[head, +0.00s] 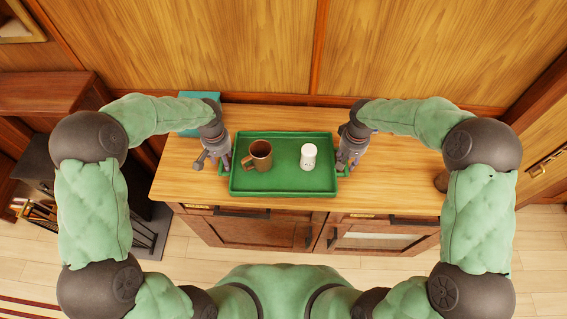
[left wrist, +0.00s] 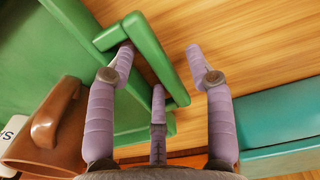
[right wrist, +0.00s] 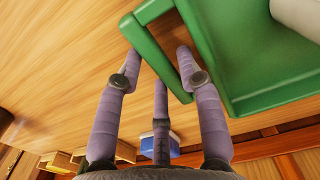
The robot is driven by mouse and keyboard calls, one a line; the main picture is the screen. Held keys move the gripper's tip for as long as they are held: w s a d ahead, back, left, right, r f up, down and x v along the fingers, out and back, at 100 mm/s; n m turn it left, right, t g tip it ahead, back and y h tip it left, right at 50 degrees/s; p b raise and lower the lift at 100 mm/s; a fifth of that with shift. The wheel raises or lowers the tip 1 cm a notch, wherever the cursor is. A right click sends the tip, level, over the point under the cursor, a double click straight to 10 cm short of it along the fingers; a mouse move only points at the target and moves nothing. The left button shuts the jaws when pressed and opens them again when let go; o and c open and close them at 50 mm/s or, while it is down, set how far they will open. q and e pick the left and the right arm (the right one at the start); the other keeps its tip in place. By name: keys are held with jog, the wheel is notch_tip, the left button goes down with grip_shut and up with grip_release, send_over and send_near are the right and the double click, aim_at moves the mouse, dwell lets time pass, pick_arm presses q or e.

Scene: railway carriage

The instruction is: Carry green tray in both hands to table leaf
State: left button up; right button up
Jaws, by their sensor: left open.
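The green tray (head: 285,184) lies flat on the wooden cabinet top, with a brown mug (head: 259,154) and a white cylindrical container (head: 308,157) upright on it. My left gripper (head: 226,164) is at the tray's left handle. In the left wrist view its fingers (left wrist: 159,52) are apart, one on each side of the green handle bar (left wrist: 160,62). My right gripper (head: 345,166) is at the right handle. In the right wrist view its fingers (right wrist: 157,55) are spread around that handle bar (right wrist: 158,60), with a gap visible. No table leaf can be made out.
A teal box (head: 200,101) stands at the back left of the cabinet top (head: 400,190), behind my left gripper. A brown rounded object (head: 441,181) sits at the right end, partly behind my arm. A wood-panelled wall (head: 200,45) rises behind. Light floor (head: 535,240) shows at right.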

pick_arm(q)
jog(key=shift+f, duration=0.4)
pick_arm(e)
jog(key=shift+f, duration=0.4)
pick_arm(q)
jog(key=c, duration=0.8)
pick_arm(e)
grip_shut()
pick_arm(q)
grip_shut()
jog(key=shift+r, duration=0.15)
pick_arm(e)
jog(key=shift+r, duration=0.2)
